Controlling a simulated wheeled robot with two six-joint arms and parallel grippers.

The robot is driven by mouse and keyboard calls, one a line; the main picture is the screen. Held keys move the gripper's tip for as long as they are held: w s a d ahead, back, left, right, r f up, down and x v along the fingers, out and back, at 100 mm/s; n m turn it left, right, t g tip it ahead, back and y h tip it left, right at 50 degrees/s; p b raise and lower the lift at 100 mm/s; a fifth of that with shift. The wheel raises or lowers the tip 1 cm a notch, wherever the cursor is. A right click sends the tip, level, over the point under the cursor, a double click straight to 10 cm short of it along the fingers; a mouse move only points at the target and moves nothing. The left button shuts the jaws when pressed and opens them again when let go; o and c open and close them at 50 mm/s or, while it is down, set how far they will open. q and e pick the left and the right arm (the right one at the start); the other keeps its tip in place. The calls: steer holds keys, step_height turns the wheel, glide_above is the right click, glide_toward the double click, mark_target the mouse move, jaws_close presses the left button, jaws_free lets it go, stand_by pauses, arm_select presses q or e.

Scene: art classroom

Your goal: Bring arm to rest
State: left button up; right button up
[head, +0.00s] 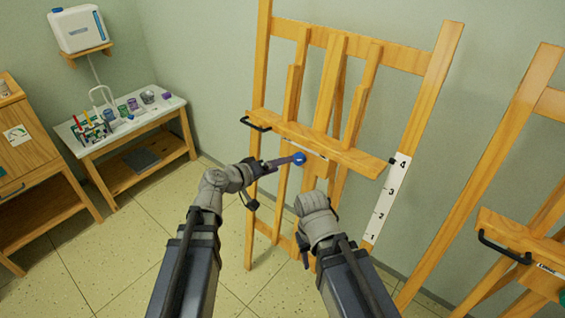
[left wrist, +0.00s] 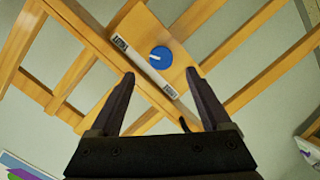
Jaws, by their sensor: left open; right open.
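My left gripper (head: 280,163) is held out in front of the wooden easel (head: 345,149), just left of a round blue knob (head: 299,158) below the easel's ledge. In the left wrist view the two dark fingers (left wrist: 160,75) stand apart with nothing between them. The blue knob (left wrist: 161,57), with a white mark, shows on a wooden plate beyond the fingertips; I cannot tell how far off it is. My right gripper (head: 303,250) hangs low before the easel's lower part, mostly hidden by its own wrist and forearm.
A white scale strip (head: 385,200) runs down the easel's right post. A second easel (head: 520,235) stands at the right. At the left are a low table (head: 140,124) with jars and brushes and a wooden cabinet (head: 30,155). The tiled floor (head: 110,255) at lower left is clear.

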arm_select(q)
steer(key=shift+f, duration=0.1)
stand_by(0.3)
steer(key=s+a+f+m+g+y, duration=0.25)
steer(key=s+f+g, duration=0.25)
steer(key=s+f, duration=0.3)
steer(key=s+a+f+g+y, duration=0.5)
steer(key=s+a+f+y, duration=0.15)
steer(key=s+a, duration=0.2)
steer(key=s+d+r+m+g+y+p, duration=0.1)
steer(key=s+d+r+m+y+p, duration=0.1)
steer(key=d, duration=0.8)
steer(key=shift+s+r+m+p, duration=0.6)
steer(key=shift+s+m, duration=0.15)
steer(key=shift+s, duration=0.5)
